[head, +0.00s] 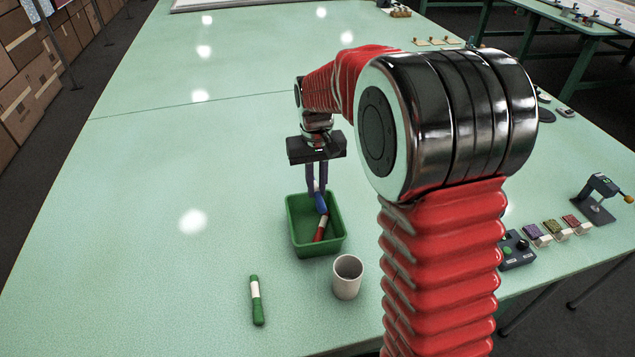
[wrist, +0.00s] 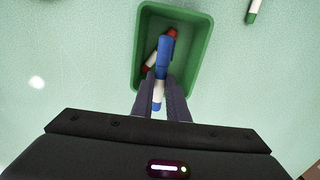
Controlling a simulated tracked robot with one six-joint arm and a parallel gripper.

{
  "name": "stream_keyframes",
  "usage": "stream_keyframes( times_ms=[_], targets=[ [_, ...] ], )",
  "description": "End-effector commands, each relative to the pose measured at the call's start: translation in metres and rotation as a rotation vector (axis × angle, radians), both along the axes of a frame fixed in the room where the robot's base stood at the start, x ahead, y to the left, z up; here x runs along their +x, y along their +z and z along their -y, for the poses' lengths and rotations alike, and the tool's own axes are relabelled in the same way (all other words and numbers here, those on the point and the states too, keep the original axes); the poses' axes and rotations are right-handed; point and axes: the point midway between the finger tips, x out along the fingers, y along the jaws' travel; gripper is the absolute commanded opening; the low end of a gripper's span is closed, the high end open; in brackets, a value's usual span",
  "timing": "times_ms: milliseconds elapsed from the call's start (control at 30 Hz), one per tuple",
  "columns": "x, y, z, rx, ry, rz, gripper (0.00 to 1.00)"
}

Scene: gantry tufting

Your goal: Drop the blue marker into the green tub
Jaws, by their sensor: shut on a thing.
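The blue marker (wrist: 163,60) has a blue cap end and a white band. My gripper (wrist: 160,108) is shut on it, with the fingers around its lower part in the wrist view. In the head view the gripper (head: 317,188) points down over the green tub (head: 331,251), and the blue marker (head: 321,203) shows at the fingertips above the tub's opening. The tub's rim also shows in the wrist view (wrist: 207,50). A red and white marker (head: 320,230) lies inside the tub, partly covered by the blue marker in the wrist view.
A white cup (head: 347,279) stands just in front of the tub. A green and white marker (head: 257,300) lies on the table to the left of the cup. A control box (head: 516,252) and small coloured items stand at the right. The table left of the tub is clear.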

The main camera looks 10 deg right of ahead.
Motion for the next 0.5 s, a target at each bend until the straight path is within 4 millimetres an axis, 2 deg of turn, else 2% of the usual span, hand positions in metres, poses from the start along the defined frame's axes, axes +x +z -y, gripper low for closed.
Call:
stream_keyframes(
  times_ms=[300, 500],
  targets=[
    [-0.001, -0.032, -0.001, 0.000, 0.001, -0.003, 0.00],
    [0.000, -0.046, -0.001, 0.000, 0.002, 0.000, 0.00]
  ],
)
